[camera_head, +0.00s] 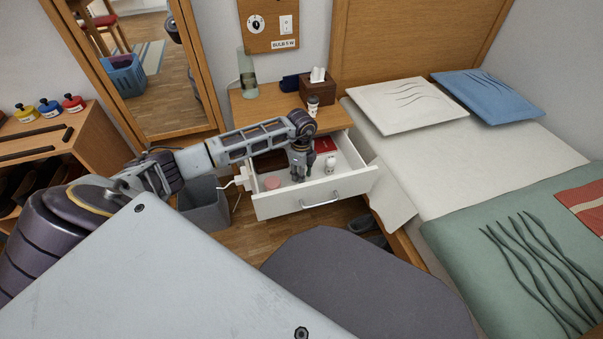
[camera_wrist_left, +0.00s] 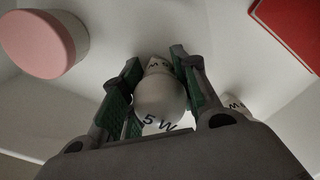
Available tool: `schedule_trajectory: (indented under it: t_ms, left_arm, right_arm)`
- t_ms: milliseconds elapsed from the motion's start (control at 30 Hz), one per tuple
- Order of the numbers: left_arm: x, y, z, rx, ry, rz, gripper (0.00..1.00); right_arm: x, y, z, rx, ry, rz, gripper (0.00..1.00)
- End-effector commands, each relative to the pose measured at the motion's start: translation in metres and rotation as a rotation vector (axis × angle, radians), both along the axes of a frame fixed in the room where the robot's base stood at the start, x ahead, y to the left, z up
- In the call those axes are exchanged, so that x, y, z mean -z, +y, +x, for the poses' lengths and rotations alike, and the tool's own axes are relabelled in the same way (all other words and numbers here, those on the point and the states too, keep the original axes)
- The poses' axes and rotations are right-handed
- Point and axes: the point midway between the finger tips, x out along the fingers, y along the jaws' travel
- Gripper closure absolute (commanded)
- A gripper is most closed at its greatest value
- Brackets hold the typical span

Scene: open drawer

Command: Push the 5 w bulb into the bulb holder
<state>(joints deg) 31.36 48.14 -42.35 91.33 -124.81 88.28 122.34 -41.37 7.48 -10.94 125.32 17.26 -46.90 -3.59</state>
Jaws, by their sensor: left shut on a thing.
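The 5 w bulb (camera_wrist_left: 158,102) is white and rounded, with "5 W" printed on it. My left gripper (camera_wrist_left: 150,82) is shut on it, with green-padded fingers on both sides of the bulb. In the head view my left gripper (camera_head: 299,174) reaches down into the open white drawer (camera_head: 287,205); the held bulb is hard to make out there. On the wall board (camera_head: 274,11), labelled "BULB 5 W", is a round white fitting (camera_head: 256,25) with a dark middle, apparently the bulb holder. My right gripper is not in view.
A second white bulb (camera_wrist_left: 238,104) lies beside the gripper, partly hidden by a finger. The drawer also holds a pink-lidded jar (camera_wrist_left: 42,42) and a red flat item (camera_wrist_left: 288,28). A tissue box (camera_head: 317,88), a cup (camera_head: 313,106) and a greenish lamp (camera_head: 247,75) stand on the nightstand.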

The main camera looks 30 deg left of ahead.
Motion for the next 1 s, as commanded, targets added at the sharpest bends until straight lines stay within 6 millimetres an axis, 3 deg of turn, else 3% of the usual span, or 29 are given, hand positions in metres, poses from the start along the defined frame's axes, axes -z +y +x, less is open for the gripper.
schedule_trajectory:
  t_ms: [467, 1000]
  left_arm:
    - [-0.014, 0.001, 0.0, -0.001, -0.001, 0.001, 0.88]
    - [-0.079, 0.0, 0.001, 0.001, -0.002, 0.001, 0.88]
  right_arm:
    - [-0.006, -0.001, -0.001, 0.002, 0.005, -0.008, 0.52]
    - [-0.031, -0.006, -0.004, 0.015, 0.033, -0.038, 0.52]
